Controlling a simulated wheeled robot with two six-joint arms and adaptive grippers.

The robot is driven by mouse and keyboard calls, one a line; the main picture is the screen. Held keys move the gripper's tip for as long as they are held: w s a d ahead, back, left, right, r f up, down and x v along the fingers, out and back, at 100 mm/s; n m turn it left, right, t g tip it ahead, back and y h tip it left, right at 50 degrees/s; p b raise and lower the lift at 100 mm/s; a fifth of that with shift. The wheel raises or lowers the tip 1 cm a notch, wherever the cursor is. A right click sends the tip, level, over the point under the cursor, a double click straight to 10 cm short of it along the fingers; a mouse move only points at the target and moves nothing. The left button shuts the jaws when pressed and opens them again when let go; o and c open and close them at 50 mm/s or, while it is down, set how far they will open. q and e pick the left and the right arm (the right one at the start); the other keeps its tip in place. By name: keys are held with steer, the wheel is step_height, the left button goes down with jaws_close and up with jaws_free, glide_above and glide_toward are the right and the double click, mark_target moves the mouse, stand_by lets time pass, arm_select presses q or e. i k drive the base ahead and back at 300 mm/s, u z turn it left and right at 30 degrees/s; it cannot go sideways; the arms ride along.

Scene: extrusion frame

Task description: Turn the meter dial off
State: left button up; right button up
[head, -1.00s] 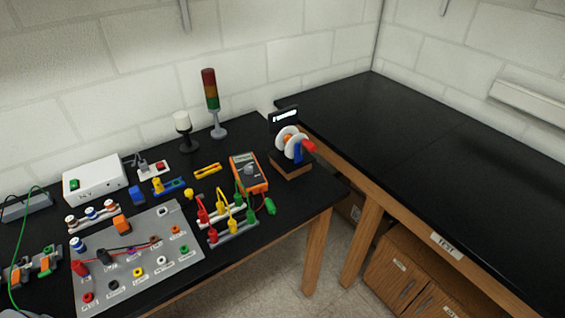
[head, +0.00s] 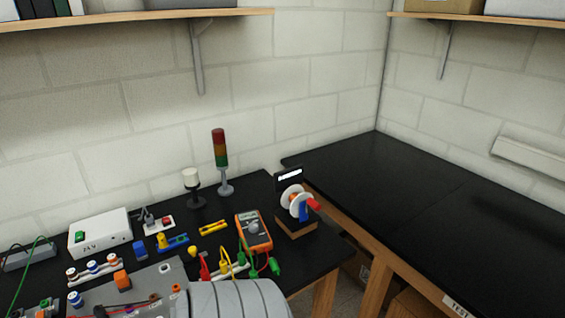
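The orange multimeter (head: 254,231) lies on the black table, right of centre among the parts. Its grey round dial (head: 253,227) faces up; its pointer setting is too small to read. A pale grey rounded part of my own body (head: 238,300) covers the bottom middle of the head view, just below the meter and apart from it in the picture. No fingertips of either gripper show.
Green, yellow and red plug leads (head: 240,265) stand just in front of the meter. A spool stand (head: 297,212) is to its right and a yellow piece (head: 213,228) to its left. A signal tower (head: 221,160) stands behind. The right-hand bench (head: 420,200) is clear.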

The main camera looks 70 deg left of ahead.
mark_target(253, 227)
steer(key=k, duration=0.95)
steer(key=u, duration=1.2)
steer(key=i, duration=0.15)
steer(key=u, duration=0.15)
